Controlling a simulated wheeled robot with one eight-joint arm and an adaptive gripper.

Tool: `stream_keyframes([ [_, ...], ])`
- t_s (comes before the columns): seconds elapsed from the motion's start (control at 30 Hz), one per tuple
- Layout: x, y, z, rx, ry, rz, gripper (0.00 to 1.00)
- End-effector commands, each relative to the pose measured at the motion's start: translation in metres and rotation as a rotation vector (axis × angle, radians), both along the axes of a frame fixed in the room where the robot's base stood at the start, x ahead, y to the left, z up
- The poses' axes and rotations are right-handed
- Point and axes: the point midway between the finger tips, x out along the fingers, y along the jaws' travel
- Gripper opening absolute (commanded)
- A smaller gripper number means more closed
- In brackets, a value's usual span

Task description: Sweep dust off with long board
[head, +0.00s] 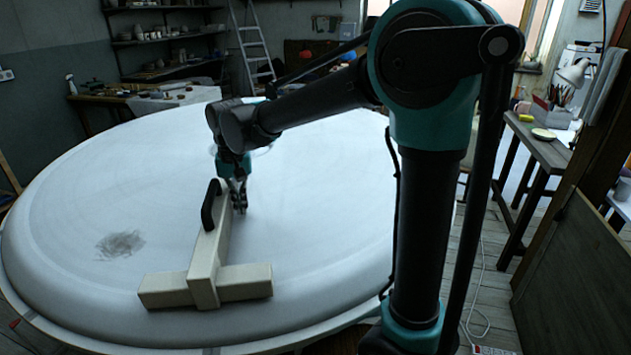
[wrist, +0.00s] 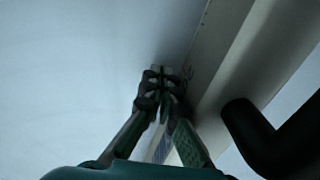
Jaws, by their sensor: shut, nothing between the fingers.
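The long board (head: 212,250) is a cream T- or cross-shaped piece with a shorter crosspiece near its front end. It lies on the big round white plaster form (head: 310,260), and a black handle (head: 209,206) stands up at its far end. A dark grey dust patch (head: 120,245) lies on the plaster to the left of the board. My gripper (head: 239,205) points down just right of the handle, close beside the board. In the wrist view the gripper (wrist: 161,75) is shut and empty, with the board (wrist: 240,65) and black handle (wrist: 262,130) to its right; contact is unclear.
The plaster surface is otherwise broad and clear. A wooden table (head: 540,150) stands to the right, beyond my arm. A cloth-covered table (head: 170,100), shelves of pottery (head: 165,40) and a ladder (head: 253,45) are at the back. A power strip (head: 495,350) lies on the floor.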

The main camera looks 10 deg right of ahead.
Motion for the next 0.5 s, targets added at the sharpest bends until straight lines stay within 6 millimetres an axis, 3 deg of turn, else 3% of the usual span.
stream_keyframes([
  [0.03,-0.016,0.005,-0.005,0.003,0.021,0.028,0.0],
  [0.5,-0.014,0.03,-0.004,0.003,0.014,0.021,0.0],
])
